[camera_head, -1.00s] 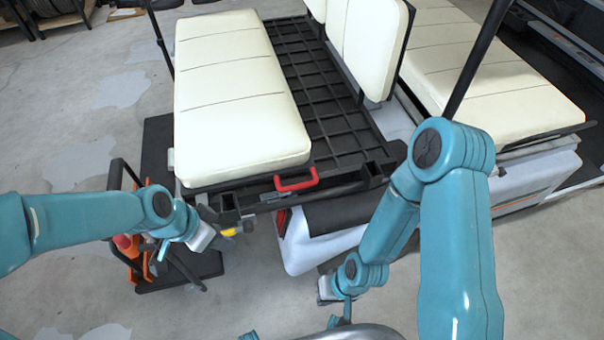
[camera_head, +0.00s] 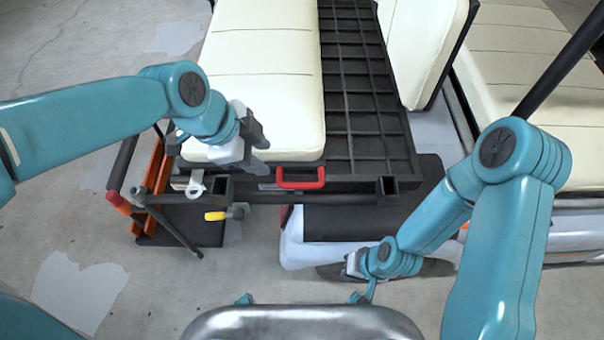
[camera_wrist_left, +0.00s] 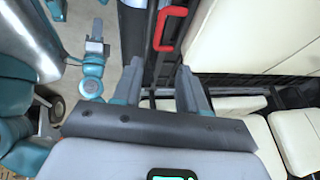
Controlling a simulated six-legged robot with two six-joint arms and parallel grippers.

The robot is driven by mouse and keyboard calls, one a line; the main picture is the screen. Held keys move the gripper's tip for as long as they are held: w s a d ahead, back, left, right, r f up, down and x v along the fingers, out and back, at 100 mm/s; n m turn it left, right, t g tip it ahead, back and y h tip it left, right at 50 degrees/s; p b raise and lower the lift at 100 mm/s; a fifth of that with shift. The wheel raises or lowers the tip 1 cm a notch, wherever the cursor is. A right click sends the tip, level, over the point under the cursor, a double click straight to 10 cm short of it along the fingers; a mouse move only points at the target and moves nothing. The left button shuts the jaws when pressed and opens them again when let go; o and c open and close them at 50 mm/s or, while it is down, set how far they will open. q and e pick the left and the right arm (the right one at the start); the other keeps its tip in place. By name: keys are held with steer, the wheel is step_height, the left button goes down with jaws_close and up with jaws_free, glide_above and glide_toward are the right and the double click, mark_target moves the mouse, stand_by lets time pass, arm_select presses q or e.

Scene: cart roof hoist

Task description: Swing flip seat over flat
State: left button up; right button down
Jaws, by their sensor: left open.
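The flip seat is a long cream cushion (camera_head: 265,62) lying on the left part of a black grid deck (camera_head: 365,115). A red handle (camera_head: 300,178) sits at its near end and also shows in the left wrist view (camera_wrist_left: 170,27). My left gripper (camera_head: 258,152) is open and empty at the cushion's near end, left of the handle and apart from it. The head view does not settle whether it touches the cushion. My right gripper (camera_head: 356,268) hangs low in front of the cart's rear; its jaws are too small to read.
A cream backrest (camera_head: 425,45) stands right of the deck, with another cream seat (camera_head: 530,85) beyond it. A yellow-handled part (camera_head: 215,215) sticks out below the frame. An orange-and-black stand (camera_head: 150,185) is at left. Grey floor lies open at far left.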

mark_target(296, 184)
arm_select(q)
steer(key=b+x, duration=0.2)
steer(key=x, duration=1.3)
steer(key=shift+s+a+f, duration=0.1)
steer(key=shift+s+f, duration=0.05)
steer(key=shift+f, duration=0.55)
jaws_close()
